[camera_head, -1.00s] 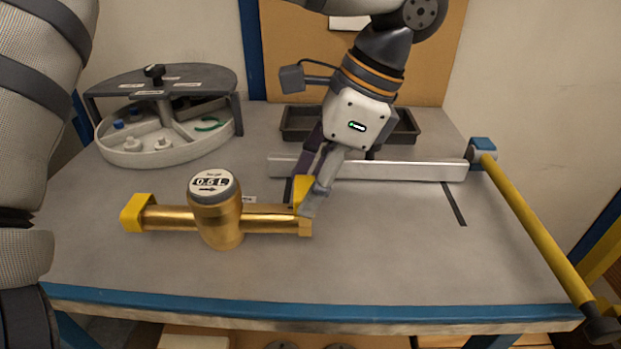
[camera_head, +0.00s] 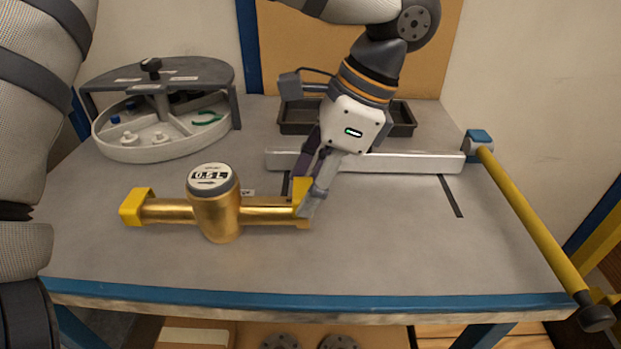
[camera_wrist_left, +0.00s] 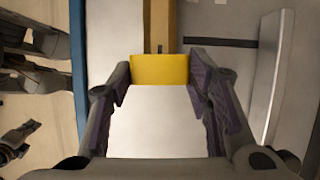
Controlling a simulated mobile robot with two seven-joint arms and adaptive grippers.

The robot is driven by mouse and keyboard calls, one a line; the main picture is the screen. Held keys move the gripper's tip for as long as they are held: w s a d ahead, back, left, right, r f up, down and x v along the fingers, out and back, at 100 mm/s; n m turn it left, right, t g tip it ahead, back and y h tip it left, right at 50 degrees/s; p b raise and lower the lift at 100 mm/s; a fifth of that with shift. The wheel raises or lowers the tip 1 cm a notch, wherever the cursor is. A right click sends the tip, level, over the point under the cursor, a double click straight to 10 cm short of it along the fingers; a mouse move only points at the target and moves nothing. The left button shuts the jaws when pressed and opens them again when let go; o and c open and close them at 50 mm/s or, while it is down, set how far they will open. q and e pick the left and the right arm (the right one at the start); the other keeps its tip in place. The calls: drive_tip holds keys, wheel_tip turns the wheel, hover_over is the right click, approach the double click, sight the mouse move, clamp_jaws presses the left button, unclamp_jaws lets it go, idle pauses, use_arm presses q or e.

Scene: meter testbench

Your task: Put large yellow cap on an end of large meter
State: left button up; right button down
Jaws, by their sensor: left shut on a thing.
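The large meter (camera_head: 216,216) is a brass pipe lying across the table, with a round register marked 0.5 L on top. A yellow cap (camera_head: 134,208) sits on its left end. My left gripper (camera_head: 308,196) is shut on a second yellow cap (camera_head: 301,190) at the meter's right end. In the left wrist view this cap (camera_wrist_left: 160,69) is between the fingertips, in line with the brass pipe (camera_wrist_left: 160,25) and touching or overlapping its end. How far the cap is over the end is hidden. My right gripper is not in view.
A round divided tray (camera_head: 150,152) with small parts stands at the back left. A dark tray (camera_head: 298,115) and a metal rail (camera_head: 415,162) lie behind my gripper. A yellow bar (camera_head: 530,225) runs along the right edge. The front of the table (camera_head: 400,255) is clear.

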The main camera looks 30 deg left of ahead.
use_arm(q)
drive_tip(key=shift+f, duration=0.1)
drive_tip(key=shift+f, duration=0.75)
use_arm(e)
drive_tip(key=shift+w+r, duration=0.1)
use_arm(q)
drive_tip(key=o, duration=1.3)
drive_tip(key=shift+o, duration=0.2)
drive_tip(key=shift+r+p, duration=0.65)
drive_tip(key=shift+r, duration=0.85)
wheel_tip(320, 180, up, 2)
drive_tip(key=shift+r, duration=1)
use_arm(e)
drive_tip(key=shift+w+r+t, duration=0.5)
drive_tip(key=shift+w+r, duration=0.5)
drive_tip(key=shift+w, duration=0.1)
